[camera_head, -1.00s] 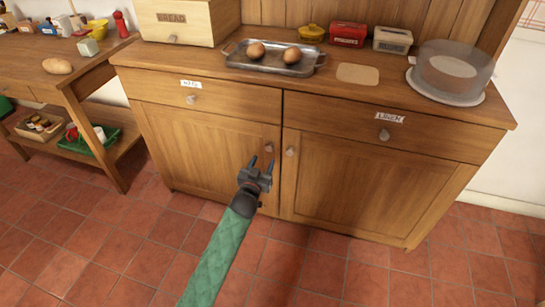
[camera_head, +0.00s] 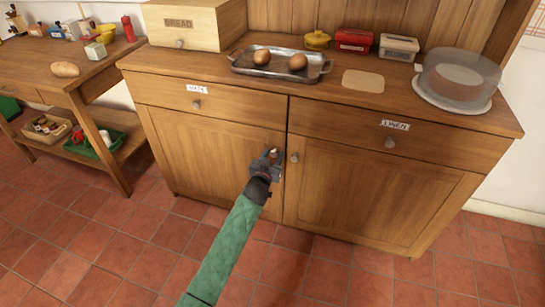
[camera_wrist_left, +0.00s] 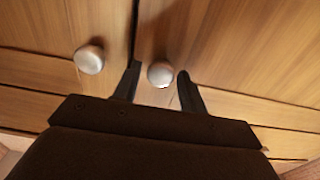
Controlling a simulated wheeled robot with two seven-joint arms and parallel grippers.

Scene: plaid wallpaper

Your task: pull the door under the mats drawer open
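The mats drawer (camera_head: 232,108), with a small white label, is shut at the upper left of the wooden cabinet. The door (camera_head: 205,150) under it is shut. Its round knob (camera_head: 275,153) is near the door's right edge and shows in the left wrist view (camera_wrist_left: 160,74). My left gripper (camera_head: 270,156) is at this knob. In the left wrist view its two fingers (camera_wrist_left: 156,85) stand open on either side of the knob, with a gap on each side. My right gripper is not in view.
The neighbouring door's knob (camera_head: 294,158) is close by on the right, also in the left wrist view (camera_wrist_left: 89,59). A tray (camera_head: 236,66) with brown round items and a cake dome (camera_head: 458,75) stand on top. The tiled floor (camera_head: 330,275) in front is clear.

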